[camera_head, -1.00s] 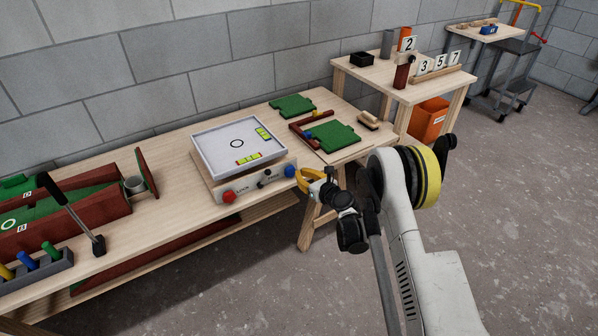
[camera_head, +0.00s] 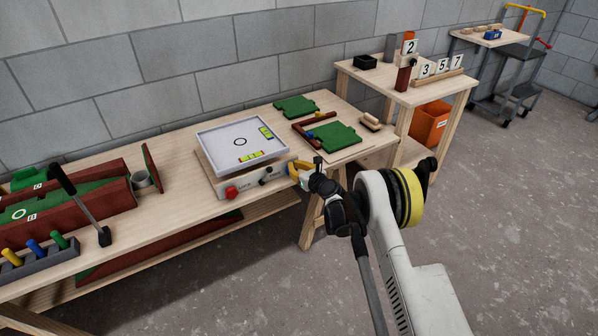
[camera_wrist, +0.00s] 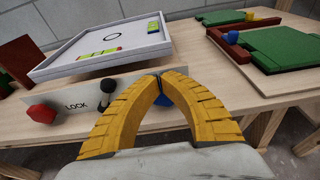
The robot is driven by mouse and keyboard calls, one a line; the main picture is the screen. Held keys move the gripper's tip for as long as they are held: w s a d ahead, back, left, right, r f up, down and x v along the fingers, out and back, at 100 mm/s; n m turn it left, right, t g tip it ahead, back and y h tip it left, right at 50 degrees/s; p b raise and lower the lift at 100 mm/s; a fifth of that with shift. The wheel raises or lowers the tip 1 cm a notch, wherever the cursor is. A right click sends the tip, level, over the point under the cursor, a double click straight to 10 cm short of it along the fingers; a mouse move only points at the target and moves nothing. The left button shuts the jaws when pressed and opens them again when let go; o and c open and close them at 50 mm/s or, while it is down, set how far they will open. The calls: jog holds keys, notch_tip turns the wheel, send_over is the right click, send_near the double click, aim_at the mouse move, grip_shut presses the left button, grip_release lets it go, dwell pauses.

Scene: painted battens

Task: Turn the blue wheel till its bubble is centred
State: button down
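The blue wheel (camera_wrist: 164,100) shows in the wrist view between and below my yellow fingers, on the front of the levelling box (camera_head: 215,183). My gripper (camera_wrist: 160,75) has its fingertips together right in front of the wheel; whether they touch it I cannot tell. In the head view the gripper (camera_head: 296,169) hides the wheel. The white tray (camera_wrist: 60,70) on the box carries two yellow-green vials, one along the front edge (camera_wrist: 98,53) and one at the right (camera_wrist: 153,27). The bubbles are too small to place surely.
A red knob (camera_wrist: 41,113) marked LOCK and a black knob (camera_wrist: 107,88) sit left of the wheel. Green boards (camera_head: 336,138) lie on the bench to the right. A lever (camera_head: 80,205) and coloured pegs stand at the left. Open floor lies in front.

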jog(key=shift+w+a, duration=0.4)
jog(key=shift+w, duration=0.15)
jog(key=shift+s+d+f, duration=0.1)
jog(key=shift+f, duration=0.2)
dwell(0.5)
jog(key=shift+d, duration=0.2)
dwell(0.4)
jog(key=shift+w+r, duration=0.15)
jog(key=shift+w, duration=0.05)
jog(key=shift+r, duration=0.1)
jog(key=v, duration=0.4)
jog(key=f+v, duration=0.1)
jog(key=v, duration=0.1)
jog(key=shift+s+f, duration=0.1)
dwell(0.4)
